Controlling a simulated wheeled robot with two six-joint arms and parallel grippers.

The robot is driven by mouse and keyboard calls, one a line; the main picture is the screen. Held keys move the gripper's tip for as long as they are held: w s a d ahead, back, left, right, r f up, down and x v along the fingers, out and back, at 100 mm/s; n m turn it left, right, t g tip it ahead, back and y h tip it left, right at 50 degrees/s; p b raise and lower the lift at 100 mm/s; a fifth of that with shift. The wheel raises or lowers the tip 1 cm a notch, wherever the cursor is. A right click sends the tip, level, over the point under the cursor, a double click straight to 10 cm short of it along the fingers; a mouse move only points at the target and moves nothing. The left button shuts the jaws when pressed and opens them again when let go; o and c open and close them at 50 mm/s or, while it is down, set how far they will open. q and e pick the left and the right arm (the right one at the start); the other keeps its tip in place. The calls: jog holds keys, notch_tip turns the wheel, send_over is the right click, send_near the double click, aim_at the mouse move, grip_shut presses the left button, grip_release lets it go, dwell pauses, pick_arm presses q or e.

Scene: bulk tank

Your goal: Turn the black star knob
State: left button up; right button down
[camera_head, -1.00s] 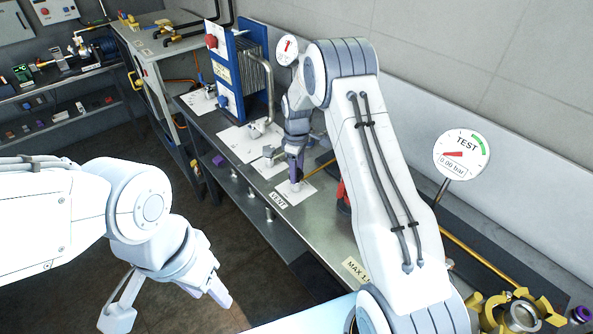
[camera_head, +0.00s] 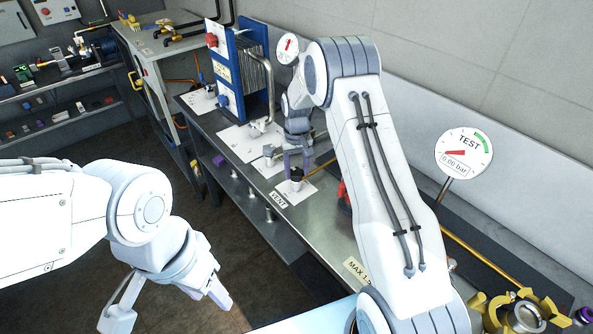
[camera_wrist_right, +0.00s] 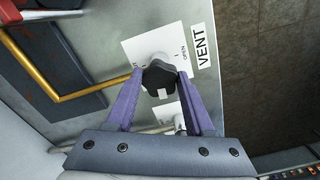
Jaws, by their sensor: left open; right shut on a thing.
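The black star knob (camera_wrist_right: 158,75) sits on a white plate beside the VENT label, with the word OPEN printed near it. A pale mark shows on its lower side in the right wrist view. It is the small dark shape (camera_head: 296,174) on the bench in the head view. My right gripper (camera_wrist_right: 158,82) is shut on the knob, one purple finger on each side; it comes down from above in the head view (camera_head: 297,163). My left gripper (camera_head: 222,300) is open and empty, low at the left, away from the bench; its fingertips are partly hard to make out.
The steel bench (camera_head: 325,215) runs diagonally, with a blue plate unit (camera_head: 240,75) and pipes at the back. A TEST gauge (camera_head: 464,153) reads 0.00 bar at the right. A brass-coloured pipe (camera_wrist_right: 80,93) passes near the knob. Floor lies open left of the bench.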

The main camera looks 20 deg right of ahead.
jog(key=m, duration=0.4)
jog(key=shift+m, duration=0.3)
jog(key=m, duration=0.3)
jog(key=shift+w+a+m, duration=0.1)
jog(key=shift+m, duration=0.2)
jog(key=m, duration=0.4)
jog(key=shift+w+m, duration=0.1)
jog(key=shift+m, duration=2.1)
jog(key=shift+b, duration=0.3)
jog(key=shift+c, duration=1.4)
grip_release()
jog(key=shift+r, duration=0.1)
